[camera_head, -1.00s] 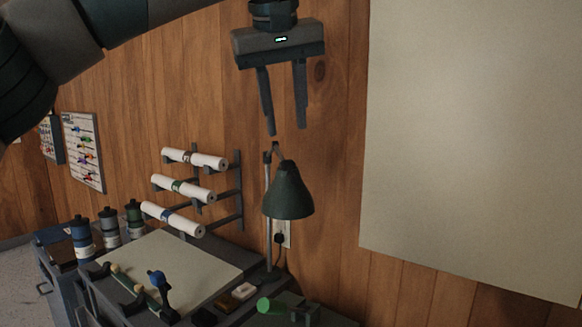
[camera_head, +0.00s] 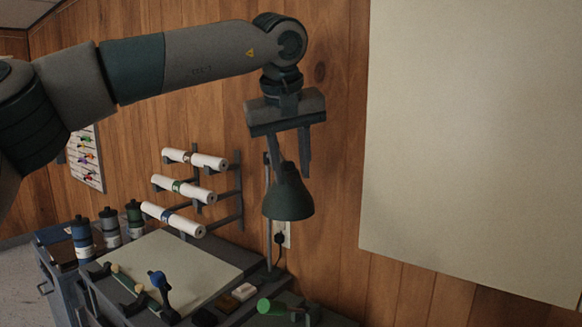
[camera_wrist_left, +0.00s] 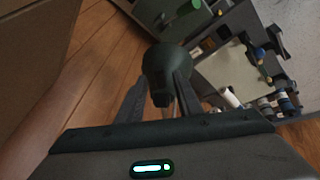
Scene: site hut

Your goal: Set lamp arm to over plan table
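The lamp has a dark green shade (camera_head: 288,201) on a thin upright post (camera_head: 268,220) near the wooden wall; it also shows in the wrist view (camera_wrist_left: 166,62). The shade hangs to the right of the plan table (camera_head: 185,262), which has a pale sheet on top. My left gripper (camera_head: 290,168) points down at the top of the shade. Its fingers are apart, and in the wrist view they reach toward the shade's neck, one on each side. I cannot tell whether they touch it. My right gripper is not in view.
Rolled plans (camera_head: 183,188) lie on a wall rack left of the lamp. Several bottles (camera_head: 108,226) stand at the table's far left. A blue-knobbed tool (camera_head: 158,283) lies on the table's front. A green cylinder (camera_head: 270,306) is below the lamp. A large blank board (camera_head: 470,140) covers the right wall.

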